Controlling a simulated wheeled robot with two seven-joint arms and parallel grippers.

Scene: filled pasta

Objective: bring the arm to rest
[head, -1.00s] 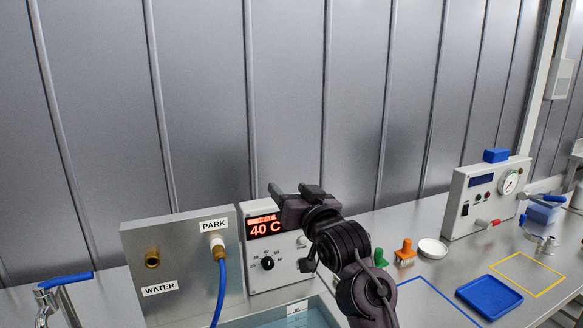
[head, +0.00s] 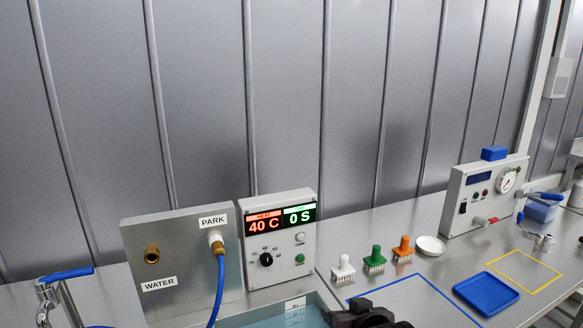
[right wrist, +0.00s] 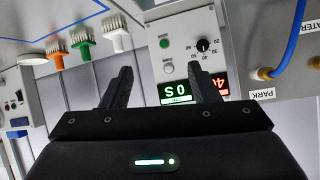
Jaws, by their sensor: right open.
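My right gripper (head: 352,309) is at the bottom edge of the head view, low over the front of the bench by the water bath, with only its upper part showing. In the right wrist view its two fingers (right wrist: 161,88) stand wide apart with nothing between them. Beyond the fingers is the control box (right wrist: 184,60), upside down in that view. In the head view the control box (head: 281,268) reads 40 C in red and 0 S in green. My left gripper is in neither view.
The water bath (head: 290,318) lies in front of the control box. White, green (head: 374,262) and orange brushes stand to its right, beside a white dish (head: 431,245). A blue tray (head: 487,312), a yellow outline and a gauge box (head: 482,195) are farther right. A blue hose (head: 220,285) hangs from the PARK fitting.

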